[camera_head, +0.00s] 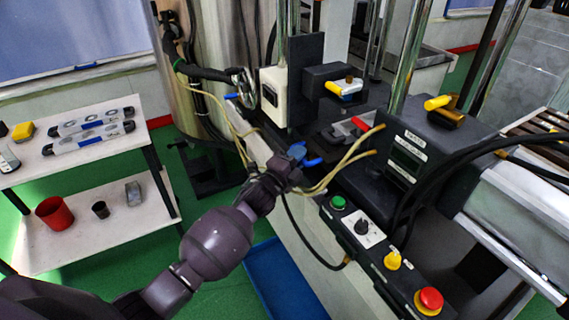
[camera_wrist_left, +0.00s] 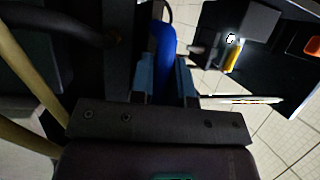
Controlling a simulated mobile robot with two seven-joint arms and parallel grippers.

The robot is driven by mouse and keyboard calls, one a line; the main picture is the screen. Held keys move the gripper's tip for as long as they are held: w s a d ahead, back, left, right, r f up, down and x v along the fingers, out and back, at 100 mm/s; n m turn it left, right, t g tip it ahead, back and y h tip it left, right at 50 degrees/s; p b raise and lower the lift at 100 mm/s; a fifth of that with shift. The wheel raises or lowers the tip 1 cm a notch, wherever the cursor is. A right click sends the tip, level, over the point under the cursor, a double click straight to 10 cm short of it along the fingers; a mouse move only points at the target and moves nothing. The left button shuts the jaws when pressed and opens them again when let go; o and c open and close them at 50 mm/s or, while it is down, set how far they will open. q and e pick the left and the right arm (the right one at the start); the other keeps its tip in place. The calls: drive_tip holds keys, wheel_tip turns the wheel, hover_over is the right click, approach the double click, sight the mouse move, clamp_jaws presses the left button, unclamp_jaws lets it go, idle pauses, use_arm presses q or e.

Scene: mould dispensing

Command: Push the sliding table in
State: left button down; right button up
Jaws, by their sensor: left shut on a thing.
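My left gripper (camera_head: 297,154) reaches in from the lower left to the front of the machine and is shut on a blue handle (camera_head: 313,162). The wrist view shows the blue handle (camera_wrist_left: 162,42) between the blue fingers of my left gripper (camera_wrist_left: 168,78). The sliding table (camera_head: 335,138) appears as a dark plate low between the machine's blocks, just behind the handle. Its edges are partly hidden by my gripper and by hoses. My right gripper is not in view.
Yellow hoses (camera_head: 345,158) run close beside my gripper. A control box (camera_head: 375,250) with green, yellow and red controls stands at the lower right. A white shelf cart (camera_head: 85,150) is at the left. A blue tray (camera_head: 285,285) lies on the green floor.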

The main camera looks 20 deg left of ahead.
use_arm(q)
drive_tip(key=shift+w+d+r, duration=0.1)
drive_tip(key=shift+w+d, duration=0.05)
drive_tip(key=c, duration=1.4)
unclamp_jaws()
drive_tip(key=o, duration=0.3)
drive_tip(key=shift+w+d, duration=0.1)
drive_tip(key=shift+w, duration=0.05)
drive_tip(key=v, duration=1.1)
